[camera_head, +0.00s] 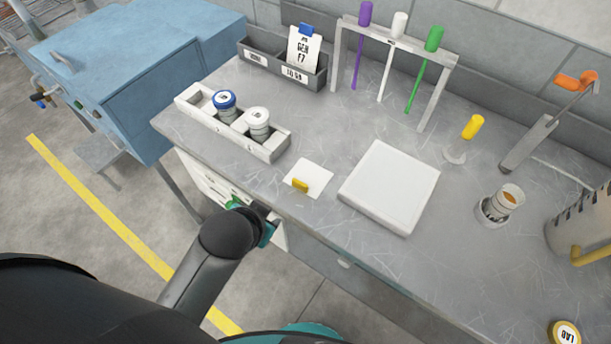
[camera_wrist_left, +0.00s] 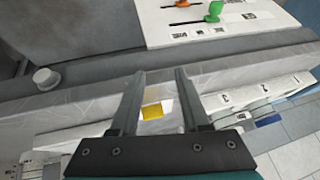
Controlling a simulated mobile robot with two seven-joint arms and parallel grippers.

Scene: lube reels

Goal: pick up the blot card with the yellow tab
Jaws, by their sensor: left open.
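The blot card (camera_head: 317,175) is a small white card lying flat near the front edge of the bench. Its yellow tab (camera_head: 300,185) stands up from it. My left gripper (camera_head: 272,220) is at the bench's front edge, just short of the card and apart from it in the head view. In the left wrist view its two fingers (camera_wrist_left: 160,76) are spread, and the yellow tab (camera_wrist_left: 152,111) shows in the gap between them. The fingers hide part of the card there. My right gripper is not in view.
A white square pad (camera_head: 390,186) lies right of the card. A rack (camera_head: 270,148) with blue- and white-capped jars stands behind left. A grey tray (camera_head: 318,75) holds a blue-tabbed card (camera_head: 303,48). A stand (camera_head: 450,62) with purple, white and green droppers is at the back.

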